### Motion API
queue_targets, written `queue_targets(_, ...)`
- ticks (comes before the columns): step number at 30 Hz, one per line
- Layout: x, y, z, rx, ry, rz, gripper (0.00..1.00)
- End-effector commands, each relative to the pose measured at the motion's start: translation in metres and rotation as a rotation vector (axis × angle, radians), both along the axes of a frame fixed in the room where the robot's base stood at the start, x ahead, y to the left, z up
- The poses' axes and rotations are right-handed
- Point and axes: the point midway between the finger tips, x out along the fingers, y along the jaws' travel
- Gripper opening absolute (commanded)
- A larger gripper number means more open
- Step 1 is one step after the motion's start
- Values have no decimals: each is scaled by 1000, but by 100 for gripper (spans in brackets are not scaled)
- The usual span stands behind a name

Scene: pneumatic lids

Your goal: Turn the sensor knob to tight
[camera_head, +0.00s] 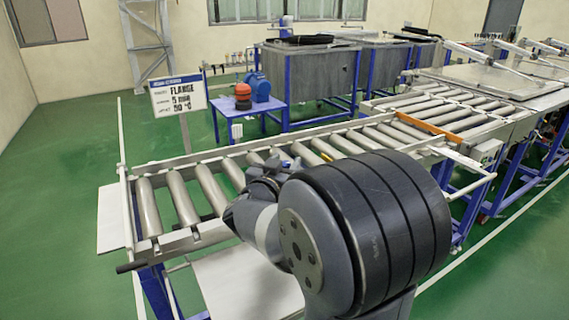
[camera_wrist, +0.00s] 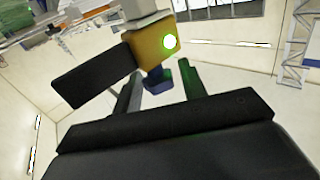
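In the wrist view a yellow sensor housing (camera_wrist: 152,47) with a bright green light (camera_wrist: 169,41) is close in front of my gripper (camera_wrist: 161,74). A long black block (camera_wrist: 95,75) sticks out from its left side. A small dark blue piece (camera_wrist: 158,80), which looks like the knob, sits below the housing, between my two fingers. The fingers are apart, with gaps showing beside the blue piece, so my gripper looks open. The right finger is tinted green. In the head view my arm hides most of the gripper and the sensor.
A roller conveyor (camera_head: 178,199) runs under my arm to the back right. A blue table (camera_head: 247,107) with a red-and-black item (camera_head: 243,95) and grey tanks (camera_head: 310,75) are beyond. The green floor is clear at left.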

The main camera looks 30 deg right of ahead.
Motion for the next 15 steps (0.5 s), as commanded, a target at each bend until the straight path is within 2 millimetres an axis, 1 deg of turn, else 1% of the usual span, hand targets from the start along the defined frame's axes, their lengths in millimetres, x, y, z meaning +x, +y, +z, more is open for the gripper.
queue_targets(1, 0, 0, 0, 0, 0, 0, 36)
queue_targets(2, 0, 0, 0, 0, 0, 0, 33)
queue_targets(13, 0, 0, 0, 0, 0, 0, 3)
queue_targets(15, 0, 0, 0, 0, 0, -1, 3)
